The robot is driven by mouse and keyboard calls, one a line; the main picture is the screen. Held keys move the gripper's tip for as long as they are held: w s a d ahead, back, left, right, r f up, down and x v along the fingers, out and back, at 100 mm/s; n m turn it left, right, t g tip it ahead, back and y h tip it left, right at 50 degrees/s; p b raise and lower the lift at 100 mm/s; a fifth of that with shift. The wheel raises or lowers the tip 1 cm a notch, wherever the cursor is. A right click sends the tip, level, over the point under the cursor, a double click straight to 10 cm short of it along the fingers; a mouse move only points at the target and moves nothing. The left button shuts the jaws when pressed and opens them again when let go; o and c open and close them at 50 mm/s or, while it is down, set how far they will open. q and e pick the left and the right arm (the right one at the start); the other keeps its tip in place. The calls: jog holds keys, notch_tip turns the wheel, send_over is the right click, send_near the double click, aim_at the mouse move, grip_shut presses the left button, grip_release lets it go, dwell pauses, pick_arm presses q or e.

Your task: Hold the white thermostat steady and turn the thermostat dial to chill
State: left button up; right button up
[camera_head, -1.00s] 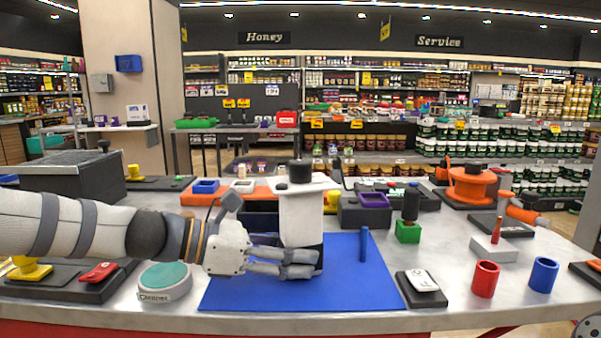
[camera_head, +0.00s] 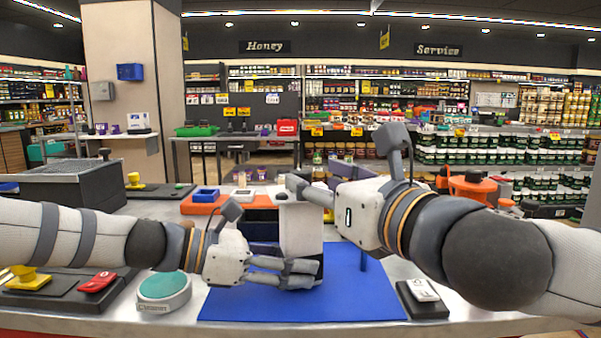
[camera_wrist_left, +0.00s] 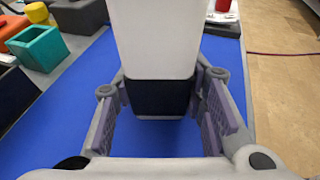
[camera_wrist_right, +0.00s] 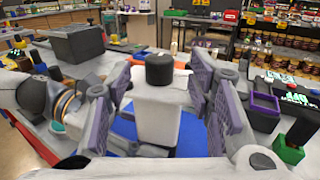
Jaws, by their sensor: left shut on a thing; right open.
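The white thermostat (camera_head: 300,228) stands upright on the blue mat (camera_head: 375,300). Its dark base (camera_wrist_left: 160,97) sits between the fingers of my left gripper (camera_head: 300,273), which is shut on it low down. The black dial (camera_wrist_right: 160,69) is on top of the thermostat in the right wrist view, between the spread fingers of my right gripper (camera_wrist_right: 160,95). In the head view the right gripper (camera_head: 297,188) is at the height of the thermostat's top and mostly hides the dial. The right fingers are open and appear apart from the dial. No dial marking can be read.
A round teal-topped button (camera_head: 164,287) stands left of the mat. A dark block with a white top (camera_head: 423,292) stands to its right. Blue and orange trays (camera_head: 206,199) are behind. My right arm covers the right side of the table.

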aim_at(307, 176)
pick_arm(q)
jog(key=shift+f, duration=0.1)
pick_arm(e)
jog(key=x, duration=0.5)
jog(key=shift+w+a, duration=0.15)
pick_arm(q)
jog(key=shift+o, duration=0.2)
pick_arm(e)
grip_shut()
pick_arm(q)
jog(key=shift+c, duration=0.2)
